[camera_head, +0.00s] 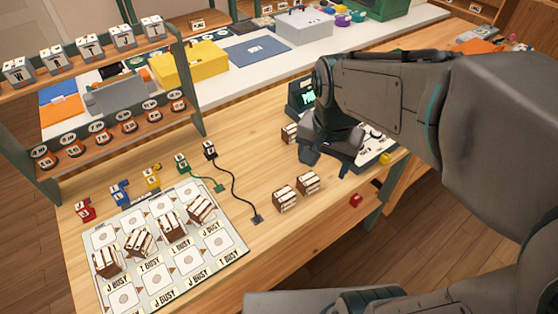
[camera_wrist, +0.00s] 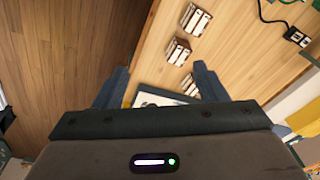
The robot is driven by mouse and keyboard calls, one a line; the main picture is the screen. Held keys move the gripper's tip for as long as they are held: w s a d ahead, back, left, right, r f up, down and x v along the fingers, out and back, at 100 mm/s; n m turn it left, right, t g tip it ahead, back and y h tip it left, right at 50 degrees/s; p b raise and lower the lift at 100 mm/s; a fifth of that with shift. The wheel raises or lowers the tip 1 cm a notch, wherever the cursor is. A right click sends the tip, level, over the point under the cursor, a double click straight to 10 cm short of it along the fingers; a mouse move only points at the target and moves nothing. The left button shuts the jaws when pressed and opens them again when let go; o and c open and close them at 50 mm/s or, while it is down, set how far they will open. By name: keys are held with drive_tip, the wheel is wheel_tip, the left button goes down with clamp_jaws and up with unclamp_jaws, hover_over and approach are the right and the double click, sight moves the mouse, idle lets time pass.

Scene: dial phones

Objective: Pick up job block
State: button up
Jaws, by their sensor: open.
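Several brown-and-white striped blocks, which look like the job blocks, are on the wooden table. Two stand side by side near the table's front edge, one block (camera_head: 285,199) left of the other block (camera_head: 308,182). A third block (camera_head: 290,133) stands farther back, beside my gripper (camera_head: 322,152) and partly hidden. Several more, such as one block (camera_head: 172,226), stand on the white mat. In the wrist view my gripper (camera_wrist: 160,84) is open and empty. Three blocks show there: an upper block (camera_wrist: 196,21), a middle block (camera_wrist: 178,51) and one block (camera_wrist: 188,85) by the right finger.
The white mat (camera_head: 243,247) has printed squares and "BUSY" labels. Coloured plugs, including a black plug (camera_head: 209,150) with a cord, lie behind it. A shelf rack (camera_head: 190,85) stands at left. A dark device with a green display (camera_head: 306,96) is beside my arm. A red button (camera_head: 356,201) is on the front edge.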

sight(284, 193)
drive_tip(key=w+a+f+m+g+b, duration=0.2)
drive_tip(key=w+a+f+m+b, duration=0.1)
drive_tip(key=w+a+f+m, duration=0.35)
drive_tip(key=shift+n, duration=0.25)
drive_tip(key=f, duration=0.9)
drive_tip(key=a+f, duration=0.1)
drive_tip(key=f, duration=0.4)
drive_tip(key=shift+s, duration=0.2)
drive_tip(key=c, duration=1.1)
